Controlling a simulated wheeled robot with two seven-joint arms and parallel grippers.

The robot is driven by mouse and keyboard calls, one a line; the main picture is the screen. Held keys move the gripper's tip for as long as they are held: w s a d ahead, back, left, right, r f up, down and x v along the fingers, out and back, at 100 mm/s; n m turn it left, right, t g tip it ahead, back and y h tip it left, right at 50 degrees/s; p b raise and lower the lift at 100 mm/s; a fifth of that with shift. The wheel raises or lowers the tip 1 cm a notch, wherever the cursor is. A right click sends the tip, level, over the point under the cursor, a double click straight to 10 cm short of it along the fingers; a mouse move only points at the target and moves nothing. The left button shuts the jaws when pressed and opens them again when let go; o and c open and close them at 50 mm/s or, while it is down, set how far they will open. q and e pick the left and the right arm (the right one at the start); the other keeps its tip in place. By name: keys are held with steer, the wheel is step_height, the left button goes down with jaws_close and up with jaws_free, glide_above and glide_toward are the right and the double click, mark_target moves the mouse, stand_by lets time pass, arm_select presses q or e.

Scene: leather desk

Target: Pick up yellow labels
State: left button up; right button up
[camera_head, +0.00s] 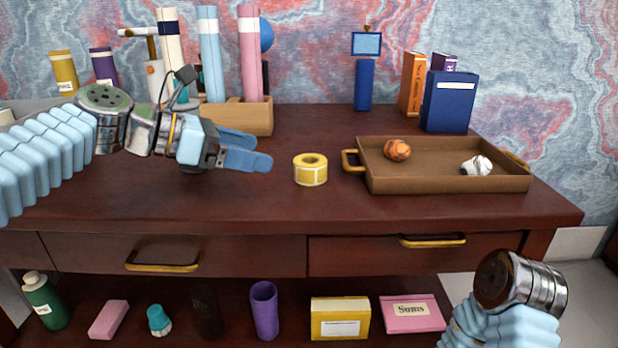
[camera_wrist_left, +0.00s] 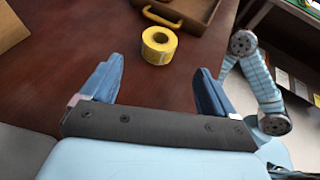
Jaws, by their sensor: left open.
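The yellow labels are a short yellow roll (camera_head: 310,170) standing on the dark red desk top, left of the brown tray. The roll also shows in the left wrist view (camera_wrist_left: 159,45), beyond the fingertips and roughly between them. My left gripper (camera_head: 268,153) is open and empty, just left of the roll and apart from it. Its two blue fingers are spread in the left wrist view (camera_wrist_left: 158,75). My right arm shows at the lower right in the head view, in front of the desk; its gripper fingers are not visible.
A wooden box (camera_head: 240,117) with tall rolls stands behind my left gripper. The desk front centre is clear.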

mark_target(307, 161)
arm_select(q)
steer(key=b+x, duration=0.1)
steer(key=x, duration=1)
steer(key=shift+w+d, duration=0.1)
steer(key=shift+d, duration=0.1)
steer(key=c, duration=1.1)
steer(key=shift+o, duration=0.2)
